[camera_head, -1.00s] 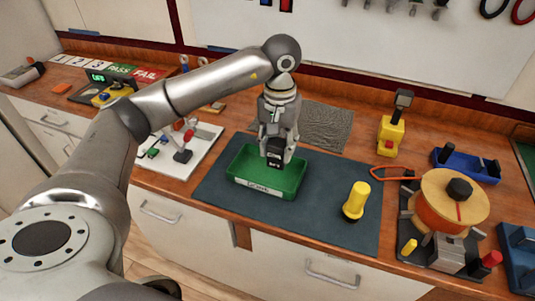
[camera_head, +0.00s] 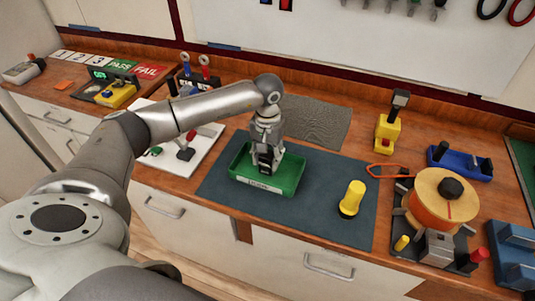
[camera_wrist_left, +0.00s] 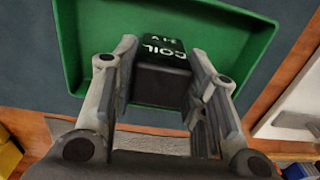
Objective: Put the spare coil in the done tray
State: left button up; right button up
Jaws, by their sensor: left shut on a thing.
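The spare coil is a black block with white "COIL" lettering (camera_wrist_left: 162,68), seen between my fingers in the left wrist view. In the head view the coil (camera_head: 265,160) is a dark shape at the tip of my left gripper (camera_head: 266,155). My left gripper is shut on it, pointing down over the green done tray (camera_head: 291,184). The coil is inside the tray's outline and low. Whether it touches the tray floor cannot be told. The tray, with a white label on its front, also shows in the left wrist view (camera_wrist_left: 72,45). My right gripper is not in view.
The tray sits on a dark mat (camera_head: 320,215). A yellow-handled tool (camera_head: 352,198) stands to its right. An orange-and-tan spool (camera_head: 442,203) stands farther right. A white board with levers (camera_head: 205,155) is on the left, and a grey textured mat (camera_head: 318,122) lies behind.

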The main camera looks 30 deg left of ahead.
pick_arm(q)
jog(key=shift+f, duration=0.25)
jog(key=o, duration=1.1)
jog(key=shift+r, duration=0.1)
jog(key=shift+o, duration=0.2)
jog(key=shift+r, duration=0.1)
jog(key=shift+r, duration=0.2)
notch_tip(320, 180, up, 10)
jog(key=b, duration=0.3)
jog(key=shift+r, duration=0.2)
jog(key=shift+r+b, duration=0.3)
jog(key=shift+r, duration=0.4)
jog(key=shift+f, duration=0.1)
